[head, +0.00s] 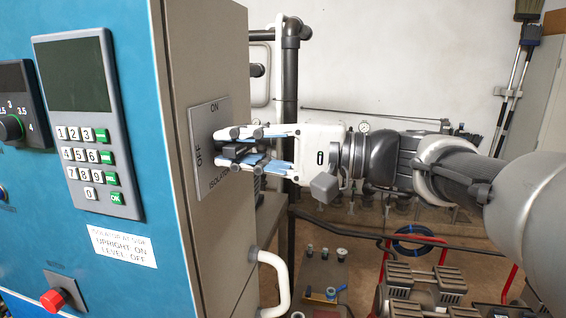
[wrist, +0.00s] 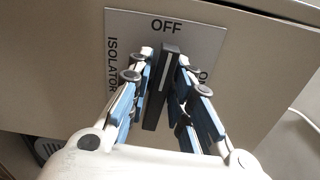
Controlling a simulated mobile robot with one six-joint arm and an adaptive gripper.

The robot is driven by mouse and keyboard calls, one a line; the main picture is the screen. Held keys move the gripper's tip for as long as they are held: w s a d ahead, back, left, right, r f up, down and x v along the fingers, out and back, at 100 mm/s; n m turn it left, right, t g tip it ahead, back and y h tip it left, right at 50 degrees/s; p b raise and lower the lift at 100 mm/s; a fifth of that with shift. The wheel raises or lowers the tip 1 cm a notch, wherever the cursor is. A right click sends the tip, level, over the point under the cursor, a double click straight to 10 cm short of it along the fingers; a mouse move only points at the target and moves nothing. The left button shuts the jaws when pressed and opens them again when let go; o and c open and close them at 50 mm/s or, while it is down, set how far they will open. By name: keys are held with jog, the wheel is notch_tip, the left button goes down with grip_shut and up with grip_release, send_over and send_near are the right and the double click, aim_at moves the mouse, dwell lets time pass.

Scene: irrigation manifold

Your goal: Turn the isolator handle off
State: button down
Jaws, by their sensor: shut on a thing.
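The isolator handle (wrist: 163,88) is a black bar with a white line along it. It stands out from a grey plate (wrist: 128,24) marked OFF, ON and ISOLATOR. In the wrist view its far end is towards the word OFF. In the head view the plate (head: 202,118) is on the cabinet's side, with ON at the top and OFF at the left. There the dark handle (head: 232,151) looks about level, partly hidden by the fingers. My gripper (head: 229,146) is shut on the handle, with blue-padded fingers (wrist: 165,60) on both sides of it.
The blue cabinet front (head: 120,215) has a keypad (head: 88,125), a red button (head: 53,299) and a label reading "upright on, level off". A white door handle (head: 280,285) juts out below my gripper. A dark pipe (head: 290,90) stands behind.

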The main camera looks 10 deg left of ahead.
jog(key=shift+n+b, duration=0.45)
jog(key=shift+n, duration=0.05)
jog(key=c, duration=1.6)
grip_release()
jog(key=s+d, duration=0.1)
jog(key=d, duration=1.1)
jog(key=shift+f, duration=0.1)
